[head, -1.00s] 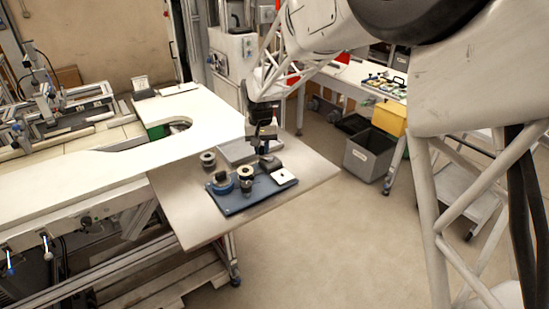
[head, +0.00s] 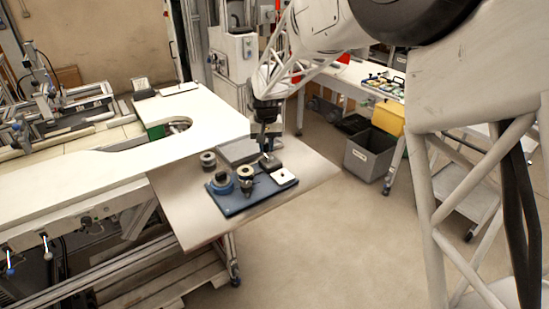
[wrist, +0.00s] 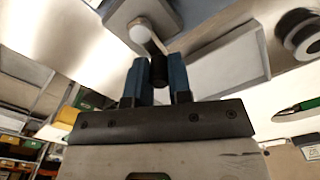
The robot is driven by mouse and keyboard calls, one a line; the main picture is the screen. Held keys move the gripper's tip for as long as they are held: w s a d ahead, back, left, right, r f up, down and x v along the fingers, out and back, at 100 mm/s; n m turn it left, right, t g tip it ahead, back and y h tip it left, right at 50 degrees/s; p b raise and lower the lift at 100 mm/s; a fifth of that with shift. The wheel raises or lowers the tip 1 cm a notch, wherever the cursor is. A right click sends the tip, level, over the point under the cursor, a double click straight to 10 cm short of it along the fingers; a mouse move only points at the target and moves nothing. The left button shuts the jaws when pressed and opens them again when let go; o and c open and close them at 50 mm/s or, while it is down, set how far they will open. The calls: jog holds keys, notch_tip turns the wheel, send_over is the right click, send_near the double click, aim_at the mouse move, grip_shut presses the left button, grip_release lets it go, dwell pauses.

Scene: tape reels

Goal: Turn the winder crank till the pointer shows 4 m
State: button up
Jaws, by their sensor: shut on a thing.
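The winder stands on a blue base plate (head: 232,208) on the board at the table's corner. It carries a blue reel (head: 220,186) on the left, a grey spool-like part (head: 245,173) in the middle and a grey block (head: 271,162) on the right. My gripper (head: 267,150) is over this grey block. In the wrist view, my gripper (wrist: 159,75) has its blue fingers shut around the crank's black handle (wrist: 158,68). The crank arm (wrist: 152,40) runs from the handle to a pale round hub (wrist: 139,32). The pointer and its scale cannot be read.
A white square plate (head: 283,177) lies at the base's right end. A flat grey box (head: 239,151) and a loose reel (head: 208,159) sit behind the winder. The board's right part is clear. A grey bin (head: 369,158) stands on the floor beyond.

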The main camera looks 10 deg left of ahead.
jog(key=shift+w+d, duration=0.15)
jog(key=shift+d, duration=0.3)
jog(key=shift+w+d, duration=0.1)
jog(key=shift+d, duration=0.45)
dwell(0.3)
